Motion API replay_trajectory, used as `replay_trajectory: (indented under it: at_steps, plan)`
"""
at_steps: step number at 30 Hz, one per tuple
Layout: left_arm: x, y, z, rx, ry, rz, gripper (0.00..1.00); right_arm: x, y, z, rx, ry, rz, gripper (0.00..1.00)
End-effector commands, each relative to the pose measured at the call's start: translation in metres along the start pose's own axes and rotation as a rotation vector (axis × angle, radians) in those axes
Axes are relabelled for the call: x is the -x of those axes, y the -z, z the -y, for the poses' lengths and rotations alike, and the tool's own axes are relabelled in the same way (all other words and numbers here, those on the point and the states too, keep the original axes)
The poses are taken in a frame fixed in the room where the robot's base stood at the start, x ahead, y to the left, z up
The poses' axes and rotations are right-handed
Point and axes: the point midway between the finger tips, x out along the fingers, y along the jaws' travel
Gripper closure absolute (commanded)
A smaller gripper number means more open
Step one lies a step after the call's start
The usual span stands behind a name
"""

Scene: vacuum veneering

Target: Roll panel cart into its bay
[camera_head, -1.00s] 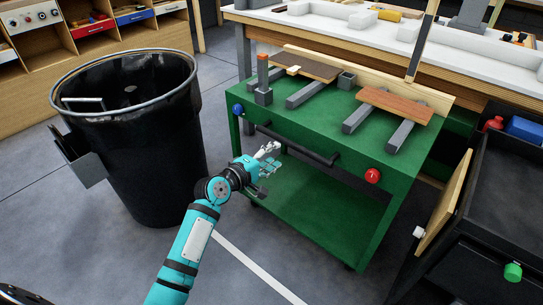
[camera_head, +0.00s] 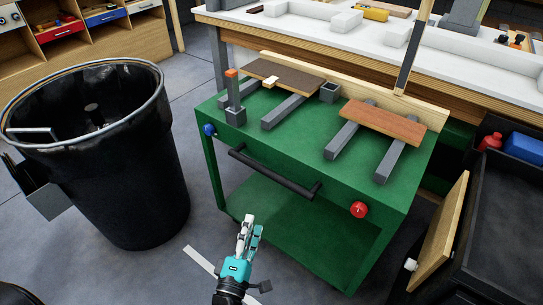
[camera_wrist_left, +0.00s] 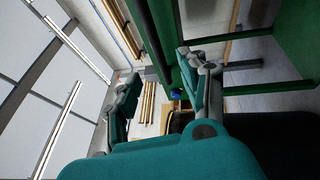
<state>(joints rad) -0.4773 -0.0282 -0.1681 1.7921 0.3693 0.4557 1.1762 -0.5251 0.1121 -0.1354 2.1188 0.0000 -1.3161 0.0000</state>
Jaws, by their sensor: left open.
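The green panel cart (camera_head: 290,150) stands in front of the white-topped bench, with an open lower shelf. Its dark push handle (camera_head: 272,172) runs along the near side, between a blue knob (camera_head: 209,130) and a red knob (camera_head: 358,210). Two wood panels, a dark brown one (camera_head: 285,75) and a reddish one (camera_head: 383,122), rest on grey bars on top. My left gripper (camera_head: 252,223) is open and empty, below and in front of the handle in the picture, apart from it. The wrist view shows its parted fingers (camera_wrist_left: 160,85) and the cart's green side. My right gripper is not in view.
A large black bin (camera_head: 110,160) stands left of the cart. At the right is a dark open cabinet (camera_head: 500,220) with a wooden board at its edge. A white floor line (camera_head: 200,262) lies near the cart's front left.

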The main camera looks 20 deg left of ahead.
Motion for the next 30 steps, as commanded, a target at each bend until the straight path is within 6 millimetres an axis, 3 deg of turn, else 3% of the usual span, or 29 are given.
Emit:
replay_trajectory:
  at_steps: [2,5,17,24,30]
  plan:
    - [0.006,-0.002,-0.004,0.004,-0.016,-0.006,0.56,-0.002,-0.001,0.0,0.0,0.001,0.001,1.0]
    - [-0.001,-0.002,-0.005,0.004,-0.024,-0.008,0.56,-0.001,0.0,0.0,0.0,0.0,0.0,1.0]
    - [-0.082,-0.001,-0.006,0.005,-0.025,-0.008,0.56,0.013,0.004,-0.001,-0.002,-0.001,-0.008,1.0]
    - [-0.132,0.0,-0.006,0.004,-0.023,-0.009,0.56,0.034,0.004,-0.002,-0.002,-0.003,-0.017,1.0]
    - [-0.158,0.0,-0.007,0.004,-0.021,-0.008,0.56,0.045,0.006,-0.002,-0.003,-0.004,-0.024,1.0]
